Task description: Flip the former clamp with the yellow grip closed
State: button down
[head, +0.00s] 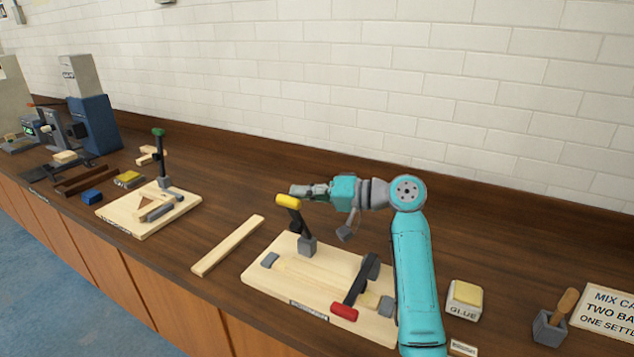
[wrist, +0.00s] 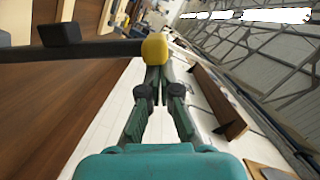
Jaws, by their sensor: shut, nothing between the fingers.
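The former board (head: 262,282) is a pale wooden slab on the bench. Its yellow-grip clamp has a dark lever standing up from a grey base (head: 307,246), tilted slightly left, with the yellow grip (head: 288,201) at its top. My gripper (head: 296,190) is shut and empty, its tips right by the yellow grip at its upper side. In the wrist view the yellow grip (wrist: 154,46) shows just beyond the closed fingertips (wrist: 157,73); I cannot tell if they touch. A second clamp with a red grip (head: 344,312) lies low across the board's right part.
A loose wooden strip (head: 228,246) lies left of the board. Another board (head: 128,216) with a green-grip upright lever (head: 158,132) stands further left. A glue block (head: 464,302) and a brush pot (head: 549,328) are at right. A tiled wall is behind.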

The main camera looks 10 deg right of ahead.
jog(key=s+a+f+n+h, duration=0.1)
jog(key=s+a+f+n, duration=0.4)
jog(key=s+f, duration=0.2)
jog(key=shift+s+a+f+t+h, duration=0.3)
jog(key=shift+s+a+f+t, duration=0.1)
jog(key=shift+s, duration=0.05)
jog(key=shift+r, duration=0.1)
dwell(0.4)
